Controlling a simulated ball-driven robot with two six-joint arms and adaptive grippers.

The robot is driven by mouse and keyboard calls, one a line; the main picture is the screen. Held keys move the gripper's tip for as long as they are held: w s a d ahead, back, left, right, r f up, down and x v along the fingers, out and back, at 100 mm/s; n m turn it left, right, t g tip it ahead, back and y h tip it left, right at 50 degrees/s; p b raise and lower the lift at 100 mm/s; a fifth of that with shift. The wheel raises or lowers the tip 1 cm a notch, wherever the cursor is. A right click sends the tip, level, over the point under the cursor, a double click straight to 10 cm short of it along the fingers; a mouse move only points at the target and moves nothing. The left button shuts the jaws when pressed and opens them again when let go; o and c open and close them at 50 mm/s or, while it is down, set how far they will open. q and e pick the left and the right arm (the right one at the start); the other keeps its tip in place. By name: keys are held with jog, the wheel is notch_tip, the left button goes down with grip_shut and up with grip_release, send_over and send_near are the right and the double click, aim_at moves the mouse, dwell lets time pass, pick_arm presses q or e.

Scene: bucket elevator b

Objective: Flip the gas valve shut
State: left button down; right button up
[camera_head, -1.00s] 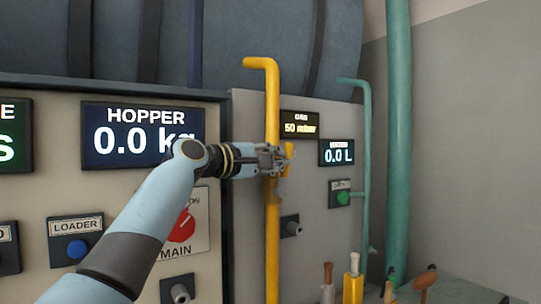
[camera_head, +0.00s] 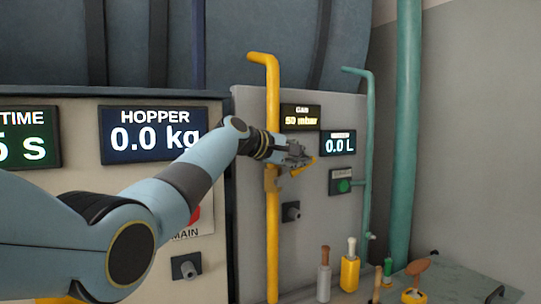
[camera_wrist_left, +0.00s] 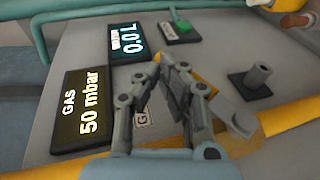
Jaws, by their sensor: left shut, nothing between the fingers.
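The gas valve's yellow handle (camera_head: 301,170) juts from the valve body (camera_head: 271,178) on the yellow gas pipe (camera_head: 272,230), angled out to the right and slightly up. My left gripper (camera_head: 305,158) is shut and empty, right at the handle and partly in front of it. In the left wrist view the fingers (camera_wrist_left: 160,72) lie over the handle (camera_wrist_left: 208,78); I cannot tell whether they touch it. The gas display (camera_head: 301,117) reads 50 mbar. My right gripper is in neither view.
A water display (camera_head: 338,144) and green button (camera_head: 343,186) sit to the right of the handle, by a thin teal pipe (camera_head: 367,150). A dark knob (camera_head: 291,212) is below. Several handled tools stand at bottom right. The hopper panel is left.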

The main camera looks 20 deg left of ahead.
pick_arm(q)
jog(key=shift+w+d+f, duration=0.3)
jog(key=shift+f, duration=0.25)
jog(key=shift+w+d+f+b, duration=0.3)
jog(key=shift+f+b, duration=0.2)
jog(key=shift+f, duration=0.05)
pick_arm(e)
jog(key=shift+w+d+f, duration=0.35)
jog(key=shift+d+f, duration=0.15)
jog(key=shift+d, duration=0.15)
pick_arm(q)
jog(key=shift+d+r+p, duration=0.1)
jog(key=shift+r+p, duration=0.4)
jog(key=shift+p, duration=0.05)
jog(key=s+r, duration=0.3)
jog(key=r, duration=0.9)
jog(key=shift+d+r, duration=0.25)
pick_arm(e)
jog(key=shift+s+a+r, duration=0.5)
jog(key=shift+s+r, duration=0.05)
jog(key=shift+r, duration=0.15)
